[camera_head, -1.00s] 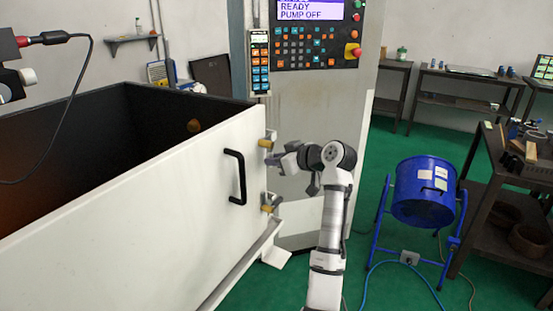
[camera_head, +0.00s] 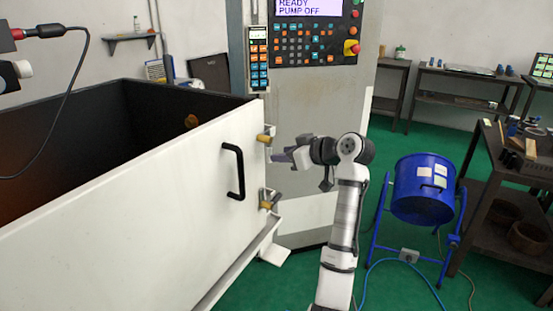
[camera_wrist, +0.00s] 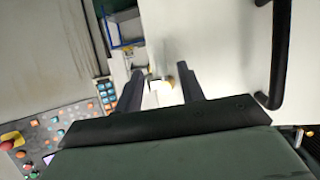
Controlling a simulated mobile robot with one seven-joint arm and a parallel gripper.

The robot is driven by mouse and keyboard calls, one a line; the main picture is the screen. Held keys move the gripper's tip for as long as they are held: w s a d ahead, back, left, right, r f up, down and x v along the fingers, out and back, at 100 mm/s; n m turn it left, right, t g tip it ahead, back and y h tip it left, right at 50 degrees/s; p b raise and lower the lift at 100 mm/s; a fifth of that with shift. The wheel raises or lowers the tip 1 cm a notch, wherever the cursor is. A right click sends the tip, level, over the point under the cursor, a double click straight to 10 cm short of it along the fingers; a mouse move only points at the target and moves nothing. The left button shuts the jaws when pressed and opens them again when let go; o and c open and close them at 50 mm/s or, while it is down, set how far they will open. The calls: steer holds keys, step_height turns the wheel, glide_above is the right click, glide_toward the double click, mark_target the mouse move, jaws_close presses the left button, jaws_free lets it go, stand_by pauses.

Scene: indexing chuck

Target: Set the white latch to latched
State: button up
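Two small latches sit on the right edge of the white door: an upper latch (camera_head: 264,138) and a lower latch (camera_head: 269,202), each with a tan knob and pale metal parts. I cannot tell which one is the white latch, nor its setting. My gripper (camera_head: 281,157) is just right of the door edge, slightly below the upper latch and apart from it. In the wrist view, my gripper (camera_wrist: 160,73) is open, its two dark fingers spread with nothing held. A latch with a tan knob (camera_wrist: 183,70) shows beyond the fingertips, partly hidden by one finger.
The white door (camera_head: 150,210) has a black handle (camera_head: 236,172) left of the latches. A control panel (camera_head: 308,38) is behind my gripper. A blue drum fan (camera_head: 422,188) and a dark bench (camera_head: 500,190) stand right. Green floor lies open between.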

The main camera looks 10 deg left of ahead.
steer(key=b+v, duration=0.2)
steer(key=v, duration=0.7)
steer(key=shift+d, duration=0.2)
steer(key=shift+s+r, duration=0.1)
steer(key=shift+s, duration=0.05)
